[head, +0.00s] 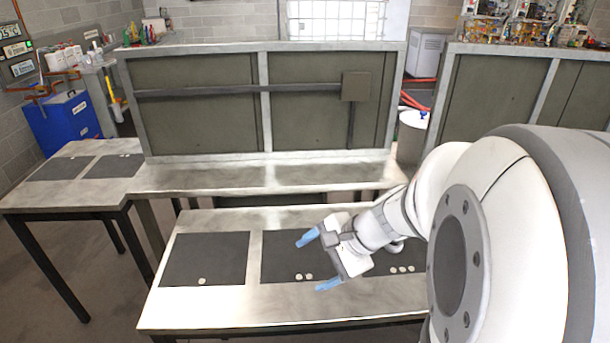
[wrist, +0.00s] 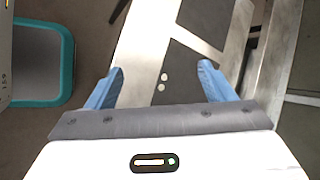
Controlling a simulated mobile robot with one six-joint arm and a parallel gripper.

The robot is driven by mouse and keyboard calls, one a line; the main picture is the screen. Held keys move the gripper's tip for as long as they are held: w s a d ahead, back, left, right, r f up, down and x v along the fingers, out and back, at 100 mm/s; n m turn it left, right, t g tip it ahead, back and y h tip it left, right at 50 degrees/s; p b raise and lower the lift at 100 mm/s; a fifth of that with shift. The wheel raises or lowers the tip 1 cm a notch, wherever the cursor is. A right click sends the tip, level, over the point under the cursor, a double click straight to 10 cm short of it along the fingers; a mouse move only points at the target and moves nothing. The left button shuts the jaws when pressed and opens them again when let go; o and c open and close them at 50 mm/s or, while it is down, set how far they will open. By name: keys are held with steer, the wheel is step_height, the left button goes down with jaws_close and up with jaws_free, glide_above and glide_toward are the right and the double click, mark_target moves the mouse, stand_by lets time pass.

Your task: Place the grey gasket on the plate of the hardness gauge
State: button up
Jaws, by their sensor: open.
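I cannot pick out a grey gasket or a hardness gauge with a plate for certain in either view. My gripper (head: 316,262) is open and empty above the front table (head: 230,310), over the middle dark mat (head: 280,248). In the wrist view its blue fingers are spread wide, with nothing between them at their own height. Two small pale discs (wrist: 163,81) lie below, between the fingers in the picture. They also show on the middle mat in the head view (head: 303,276). The discs are too small to tell what they are.
The left mat (head: 205,255) holds one pale disc (head: 202,281); the right mat (head: 372,266) holds several. My arm covers part of the table's right. A panelled bench (head: 200,105) stands behind. A teal-rimmed thing (wrist: 68,65) is left in the wrist view.

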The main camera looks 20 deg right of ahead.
steer(key=w+d+f+m+t+b, duration=0.35)
steer(key=w+d+f+m, duration=0.2)
steer(key=d+m, duration=0.25)
steer(key=m+t+h+b, duration=0.45)
steer(key=m+h, duration=0.25)
steer(key=m, duration=0.7)
glide_toward(397, 247)
steer(key=shift+w+f+t, duration=0.4)
steer(key=shift+w+f, duration=0.35)
steer(key=shift+w, duration=0.1)
steer(key=x, duration=0.7)
steer(key=shift+w+d+f, duration=0.15)
steer(key=shift+w, duration=0.05)
steer(key=shift+c, duration=0.6)
steer(key=c, duration=1)
